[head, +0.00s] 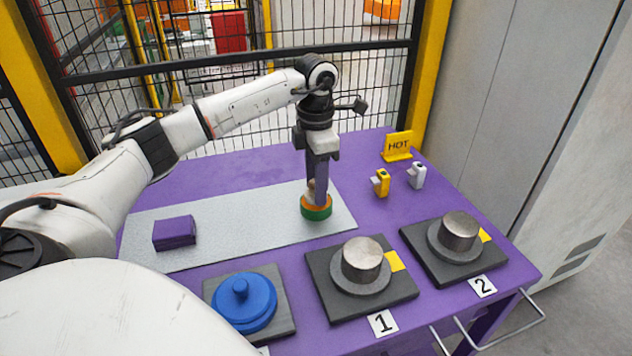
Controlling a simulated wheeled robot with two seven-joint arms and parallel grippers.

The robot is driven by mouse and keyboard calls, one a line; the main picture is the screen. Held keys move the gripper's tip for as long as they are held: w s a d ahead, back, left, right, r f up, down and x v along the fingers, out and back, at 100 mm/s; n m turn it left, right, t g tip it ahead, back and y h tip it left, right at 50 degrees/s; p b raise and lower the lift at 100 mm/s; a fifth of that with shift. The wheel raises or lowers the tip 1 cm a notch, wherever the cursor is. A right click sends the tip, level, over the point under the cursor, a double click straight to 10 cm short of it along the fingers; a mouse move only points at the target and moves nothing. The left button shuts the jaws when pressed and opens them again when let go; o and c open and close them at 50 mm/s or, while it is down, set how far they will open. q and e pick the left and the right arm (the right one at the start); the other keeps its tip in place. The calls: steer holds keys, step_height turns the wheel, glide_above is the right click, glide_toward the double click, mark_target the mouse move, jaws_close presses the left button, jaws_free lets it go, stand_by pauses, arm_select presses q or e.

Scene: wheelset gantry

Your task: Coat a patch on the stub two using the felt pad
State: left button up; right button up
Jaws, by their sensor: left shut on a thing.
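My left gripper (315,190) points straight down and is shut on the knob of a round pad (316,211), green below and orange above, which I take for the felt pad. The pad is over the right part of the grey mat; I cannot tell whether it touches the mat. Stub two (461,231), a short metal cylinder on a wider flange, stands on a dark plate by the "2" card, with a yellow tag beside it. It is to the right of the pad and apart from it. My right gripper is not in view.
A similar stub one (362,260) stands by the "1" card, between the pad and the front edge. A blue knobbed disc (243,301) sits on a grey plate. A purple block (174,232) lies on the grey mat (230,240). A yellow HOT sign (397,145) and small yellow (380,183) and white (416,175) items stand behind.

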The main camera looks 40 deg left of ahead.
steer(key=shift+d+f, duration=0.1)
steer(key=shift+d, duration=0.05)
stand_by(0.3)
arm_select(q)
steer(key=shift+f, duration=0.5)
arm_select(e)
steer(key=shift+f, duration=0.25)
arm_select(q)
steer(key=shift+f, duration=0.1)
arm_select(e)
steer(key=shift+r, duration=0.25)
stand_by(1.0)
